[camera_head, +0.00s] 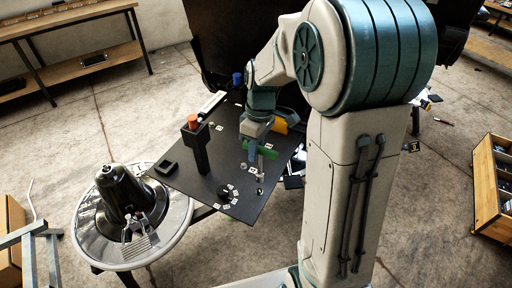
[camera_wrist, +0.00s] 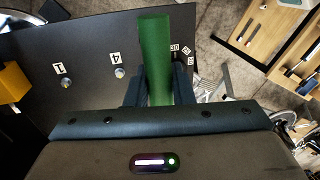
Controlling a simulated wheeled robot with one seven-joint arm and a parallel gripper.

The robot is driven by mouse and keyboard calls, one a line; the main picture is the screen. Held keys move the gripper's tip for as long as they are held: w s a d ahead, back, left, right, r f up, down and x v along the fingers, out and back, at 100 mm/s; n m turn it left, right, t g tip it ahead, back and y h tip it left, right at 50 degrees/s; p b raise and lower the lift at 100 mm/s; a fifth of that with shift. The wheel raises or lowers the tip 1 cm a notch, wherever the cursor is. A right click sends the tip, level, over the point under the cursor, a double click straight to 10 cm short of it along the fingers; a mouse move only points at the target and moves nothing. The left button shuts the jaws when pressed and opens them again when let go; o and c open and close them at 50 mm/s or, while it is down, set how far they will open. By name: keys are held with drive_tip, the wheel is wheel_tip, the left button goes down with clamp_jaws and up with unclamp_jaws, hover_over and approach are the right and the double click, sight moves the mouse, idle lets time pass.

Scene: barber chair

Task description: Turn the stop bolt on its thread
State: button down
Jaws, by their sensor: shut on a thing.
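My gripper (camera_head: 258,150) is shut on a green cylindrical piece, perhaps a tool handle (camera_wrist: 155,60), just above the dark board (camera_head: 215,190). In the head view the green piece (camera_head: 268,153) shows beside the fingers, with a thin metal rod below it. In the wrist view two small metal bolt heads stand on the board, one by label 4 (camera_wrist: 120,72) and one by label 1 (camera_wrist: 67,84). Both are left of the green piece and apart from it. Which one is the stop bolt I cannot tell.
A yellow block (camera_wrist: 14,82) stands at the board's left in the wrist view.

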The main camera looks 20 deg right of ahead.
drive_tip(key=shift+f+b, duration=1.75)
drive_tip(key=shift+f, duration=0.65)
drive_tip(key=shift+f+b, duration=0.55)
drive_tip(key=shift+f, duration=0.15)
drive_tip(key=shift+r+p, duration=1.9)
drive_tip(key=shift+r, duration=0.65)
